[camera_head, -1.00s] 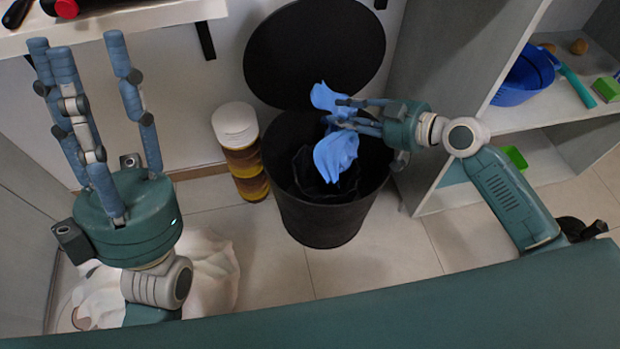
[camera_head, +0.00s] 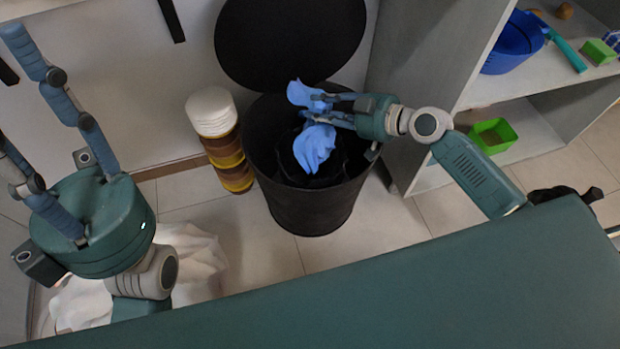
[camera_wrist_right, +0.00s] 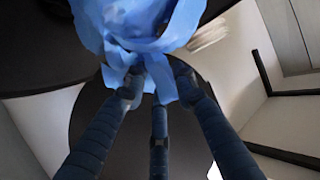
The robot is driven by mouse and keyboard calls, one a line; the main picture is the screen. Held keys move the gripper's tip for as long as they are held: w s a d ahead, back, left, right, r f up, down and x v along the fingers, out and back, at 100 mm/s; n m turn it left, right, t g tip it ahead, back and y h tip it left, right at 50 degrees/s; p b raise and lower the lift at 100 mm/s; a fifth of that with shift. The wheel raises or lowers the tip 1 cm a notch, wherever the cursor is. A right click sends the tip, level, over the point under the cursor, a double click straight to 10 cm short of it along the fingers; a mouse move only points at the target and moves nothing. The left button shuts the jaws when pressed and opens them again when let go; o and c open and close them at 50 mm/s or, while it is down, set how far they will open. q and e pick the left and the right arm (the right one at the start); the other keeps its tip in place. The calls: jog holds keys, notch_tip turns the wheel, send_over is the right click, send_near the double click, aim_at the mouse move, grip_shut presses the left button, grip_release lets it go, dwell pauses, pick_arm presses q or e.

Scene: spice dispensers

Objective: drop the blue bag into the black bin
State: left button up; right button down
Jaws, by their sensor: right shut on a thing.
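The blue bag (camera_head: 314,148) is held over the open mouth of the black bin (camera_head: 312,212), and it fills the top of the right wrist view (camera_wrist_right: 150,25). The bin's round black lid (camera_head: 290,40) stands raised behind it. My right gripper (camera_head: 325,108) reaches in from the right and is shut on the bag, with bag parts above and below its fingers. In the right wrist view its fingertips (camera_wrist_right: 155,85) meet the bag. My left gripper (camera_head: 50,115) is at the far left, its fingers spread and empty. The bin's bottom is mostly hidden.
Stacked amber jars with a white lid (camera_head: 212,112) stand just left of the bin. A grey shelf (camera_head: 500,85) on the right holds a blue basket (camera_head: 512,45) and a green box (camera_head: 492,135). A crumpled white bag (camera_head: 190,255) lies behind my left arm.

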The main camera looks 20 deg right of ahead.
jog(key=c, duration=1.3)
grip_release()
jog(key=shift+f, duration=0.1)
jog(key=shift+s+d, duration=0.1)
jog(key=v, duration=1.2)
